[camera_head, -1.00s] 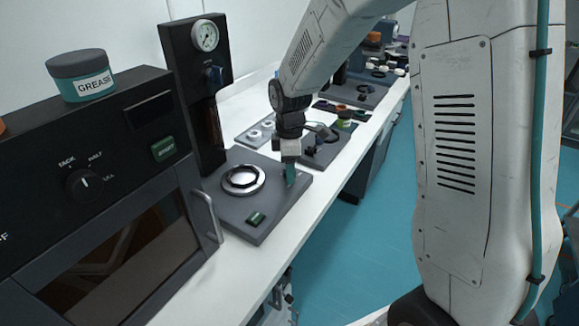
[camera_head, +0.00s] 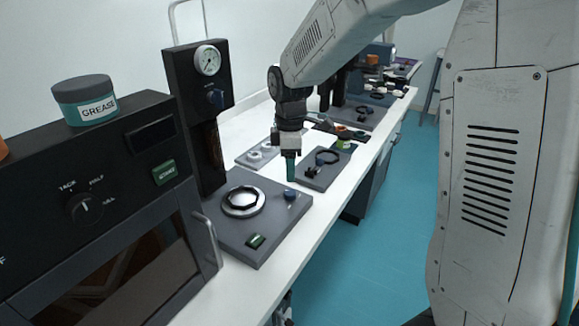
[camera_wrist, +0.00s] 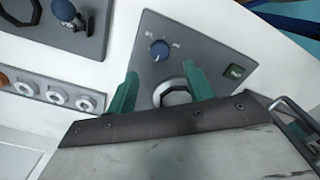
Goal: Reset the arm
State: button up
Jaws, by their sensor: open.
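My gripper (camera_head: 290,168) hangs from my raised arm, pointing down over the bench near the back right corner of a grey base plate. The plate (camera_wrist: 150,58) below carries a silver round chuck (camera_head: 243,201), a blue knob (camera_head: 290,195) and a green button (camera_head: 256,241). The gripper appears to be above the plate, touching nothing.
A black column with a gauge (camera_head: 208,60) rises behind the plate. A dark oven (camera_head: 110,210) with a grease jar (camera_head: 84,99) on top stands at left. Another tray (camera_head: 322,170) with a blue-knobbed part and a tray of white rings (camera_head: 258,154) lie beyond. Teal floor is clear at right.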

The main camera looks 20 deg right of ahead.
jog(key=shift+s+m, duration=0.1)
jog(key=shift+m, duration=0.4)
jog(key=s+d+r+m, duration=0.1)
jog(key=s+r+m, duration=0.2)
jog(key=s, duration=0.7)
jog(key=s+d+r+m+t, duration=0.1)
jog(key=s+r+m, duration=0.2)
jog(key=s, duration=0.7)
jog(key=s+d+r+m, duration=0.1)
jog(key=s+r+m, duration=0.3)
jog(key=s+m, duration=0.3)
jog(key=shift+s, duration=1.45)
